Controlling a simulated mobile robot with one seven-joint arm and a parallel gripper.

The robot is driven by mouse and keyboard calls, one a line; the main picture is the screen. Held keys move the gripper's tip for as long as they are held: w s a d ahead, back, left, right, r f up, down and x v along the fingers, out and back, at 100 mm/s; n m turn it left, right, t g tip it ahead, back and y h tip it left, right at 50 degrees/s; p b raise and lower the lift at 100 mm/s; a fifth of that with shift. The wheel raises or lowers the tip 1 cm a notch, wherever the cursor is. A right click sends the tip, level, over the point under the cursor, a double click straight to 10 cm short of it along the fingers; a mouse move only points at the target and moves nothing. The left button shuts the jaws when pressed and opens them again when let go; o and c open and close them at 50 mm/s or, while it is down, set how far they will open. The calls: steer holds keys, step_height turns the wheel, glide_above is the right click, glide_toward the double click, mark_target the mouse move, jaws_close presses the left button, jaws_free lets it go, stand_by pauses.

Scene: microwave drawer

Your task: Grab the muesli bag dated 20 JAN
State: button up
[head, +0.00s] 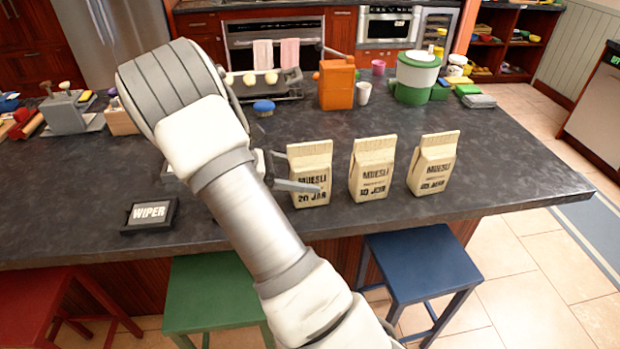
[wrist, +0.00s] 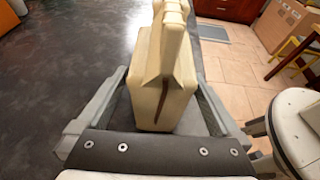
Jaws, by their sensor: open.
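Three cream muesli bags stand upright in a row on the dark counter in the head view. The left bag (head: 311,172) reads 20 and what looks like JAN. The middle bag (head: 372,169) appears to read 10 JAN. The date on the right bag (head: 433,165) is too blurred to read surely. My gripper (head: 291,170) is open at the left bag, with one finger passing in front of its lower face. In the wrist view, this bag (wrist: 165,85) stands between the two spread fingers of my gripper (wrist: 160,88), and its label is not visible there.
A black WIPER sign (head: 150,214) lies left on the counter (head: 500,150). An orange canister (head: 337,85), a white mug (head: 364,93) and a green-and-white container (head: 415,78) stand behind the bags. Blue (head: 421,262) and green (head: 212,290) stools stand at the front edge.

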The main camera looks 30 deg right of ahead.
steer(key=shift+x, duration=0.9)
steer(key=shift+c, duration=0.3)
jaws_close()
